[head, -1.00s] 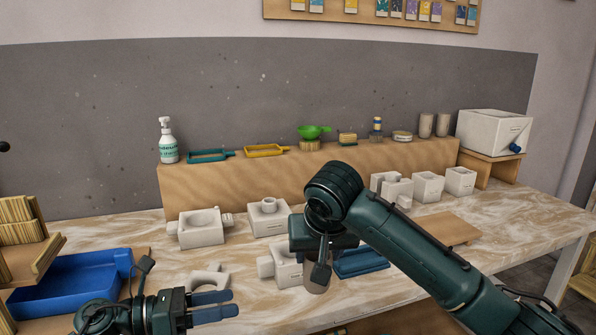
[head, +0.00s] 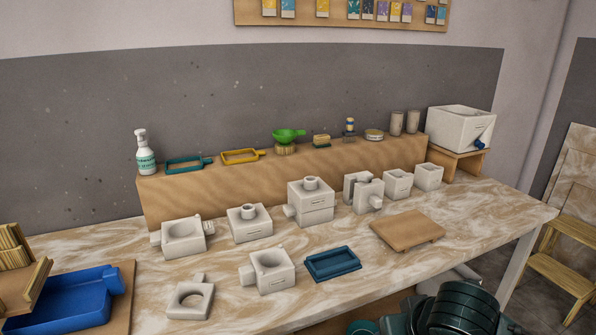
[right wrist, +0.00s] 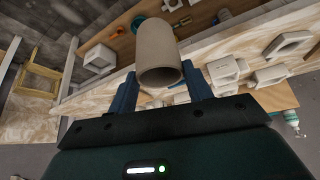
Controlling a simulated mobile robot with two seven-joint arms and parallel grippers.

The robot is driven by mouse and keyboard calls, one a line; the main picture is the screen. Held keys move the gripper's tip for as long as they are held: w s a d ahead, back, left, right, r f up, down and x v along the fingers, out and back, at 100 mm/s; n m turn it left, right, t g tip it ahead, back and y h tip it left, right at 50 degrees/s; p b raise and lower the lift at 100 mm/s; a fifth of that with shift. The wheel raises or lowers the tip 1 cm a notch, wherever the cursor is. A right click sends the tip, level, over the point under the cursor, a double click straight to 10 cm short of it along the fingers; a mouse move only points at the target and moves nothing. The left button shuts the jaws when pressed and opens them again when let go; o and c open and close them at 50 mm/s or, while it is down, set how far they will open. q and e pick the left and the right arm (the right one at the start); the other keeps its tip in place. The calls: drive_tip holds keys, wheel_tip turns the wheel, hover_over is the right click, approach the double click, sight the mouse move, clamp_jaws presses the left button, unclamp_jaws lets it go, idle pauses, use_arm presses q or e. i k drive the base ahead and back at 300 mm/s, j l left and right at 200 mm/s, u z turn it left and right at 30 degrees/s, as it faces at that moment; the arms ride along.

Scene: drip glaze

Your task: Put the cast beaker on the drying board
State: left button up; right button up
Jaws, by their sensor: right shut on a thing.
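The cast beaker (right wrist: 158,52) is a plain beige cylinder in the right wrist view. My right gripper (right wrist: 160,82) is shut on it, with one blue finger on each side. The beaker is held away from the table, and the head view does not show it. The drying board (head: 407,230), a low light-wood board, stands on the right part of the table. Its top is bare. My right arm shows only at the bottom right of the head view. My left gripper is out of view.
Several white plaster moulds stand on the table, among them an open one (head: 267,271) beside a dark blue tray (head: 332,263) left of the board. A blue basin (head: 62,302) is at far left. A wooden shelf (head: 280,187) runs behind. Bare table lies before the board.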

sight(409, 226)
drive_tip(key=i+l+u, duration=0.2)
drive_tip(key=l, duration=0.25)
drive_tip(key=i+l+u, duration=0.2)
drive_tip(key=l, duration=0.3)
drive_tip(key=i+l+u, duration=0.25)
drive_tip(key=l, duration=0.3)
drive_tip(key=l+u, duration=0.2)
drive_tip(key=l, duration=0.3)
drive_tip(key=i+l+u, duration=0.2)
drive_tip(key=l, duration=0.4)
drive_tip(key=k+j, duration=0.05)
drive_tip(key=k, duration=0.05)
